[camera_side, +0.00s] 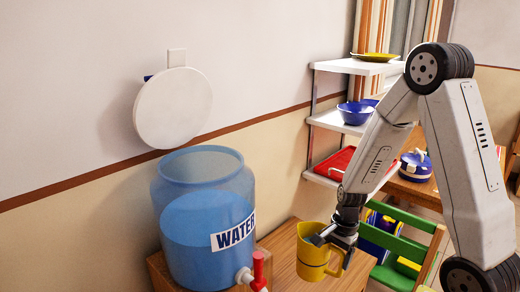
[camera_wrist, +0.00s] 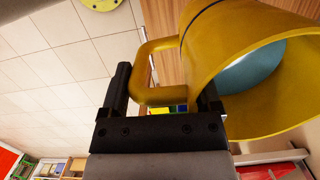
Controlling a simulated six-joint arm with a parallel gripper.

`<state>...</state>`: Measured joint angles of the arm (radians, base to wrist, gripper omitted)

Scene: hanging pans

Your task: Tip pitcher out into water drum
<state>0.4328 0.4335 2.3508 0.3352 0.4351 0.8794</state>
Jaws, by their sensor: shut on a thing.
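The yellow pitcher (camera_side: 313,254) is upright in the side view, at the right of the water drum. My gripper (camera_side: 333,238) is shut on it at the handle side. In the wrist view, the pitcher (camera_wrist: 212,45) fills the upper right, and its handle (camera_wrist: 143,70) lies between the fingers of my gripper (camera_wrist: 165,100). A bluish-grey surface shows inside the pitcher; I cannot tell whether it is liquid. The water drum (camera_side: 203,171) is a clear blue open-topped container with blue water inside, a WATER label and a red tap (camera_side: 259,270). The pitcher is below the drum's rim and apart from it.
The drum stands on a wooden surface (camera_side: 288,256). A round white lid (camera_side: 173,108) hangs on the wall above and behind the drum. A white shelf (camera_side: 355,67) with dishes and a red tray (camera_side: 335,163) stands behind my arm. A green chair (camera_side: 405,217) is at the right.

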